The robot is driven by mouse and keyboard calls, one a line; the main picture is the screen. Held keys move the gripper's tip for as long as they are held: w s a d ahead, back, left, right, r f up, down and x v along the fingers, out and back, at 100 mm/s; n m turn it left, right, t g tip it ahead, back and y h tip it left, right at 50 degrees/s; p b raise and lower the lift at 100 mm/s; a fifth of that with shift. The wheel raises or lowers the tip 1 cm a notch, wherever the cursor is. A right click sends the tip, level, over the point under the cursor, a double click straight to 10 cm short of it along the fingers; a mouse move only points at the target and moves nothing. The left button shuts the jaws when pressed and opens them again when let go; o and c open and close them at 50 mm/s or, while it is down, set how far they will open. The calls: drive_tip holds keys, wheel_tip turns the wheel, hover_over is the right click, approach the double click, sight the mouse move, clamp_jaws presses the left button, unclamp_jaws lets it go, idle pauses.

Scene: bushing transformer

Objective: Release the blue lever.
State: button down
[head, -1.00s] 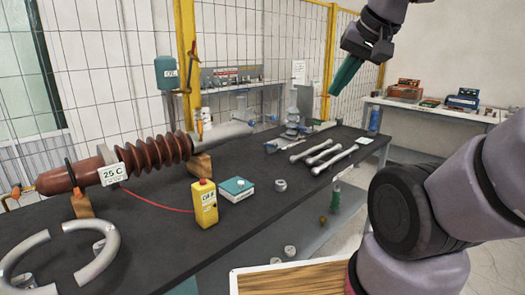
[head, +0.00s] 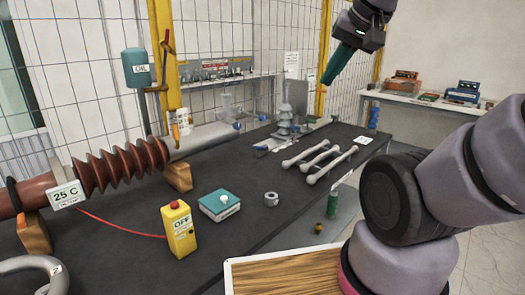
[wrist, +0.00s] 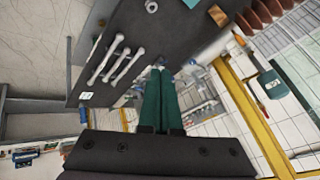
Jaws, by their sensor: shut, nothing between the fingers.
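I cannot pick out a blue lever for certain.
A teal oil tank (head: 138,67) stands behind. A wooden-topped surface (head: 285,274) is close in front.

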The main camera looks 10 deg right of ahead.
drive_tip(key=w+a+f+m+g+y, duration=0.1)
drive_tip(key=w+a+f+m+y, duration=0.2)
drive_tip(key=w, duration=0.7)
drive_tip(key=w+f+m+g+y, duration=0.1)
drive_tip(key=w+f+m, duration=0.4)
drive_tip(key=w, duration=0.5)
drive_tip(key=w+a+f+m+y, duration=0.2)
drive_tip(key=w+m, duration=0.3)
drive_tip(key=w, duration=0.4)
drive_tip(key=m+t+y, duration=0.1)
drive_tip(key=m+t, duration=0.2)
drive_tip(key=m, duration=1.1)
approach(261, 148)
drive_tip(key=shift+s+f, duration=0.25)
drive_tip(key=shift+s, duration=0.35)
drive_tip(key=shift+s+f, duration=0.3)
drive_tip(key=shift+s, duration=0.3)
drive_tip(key=x, duration=1)
drive_tip(key=shift+r, duration=0.1)
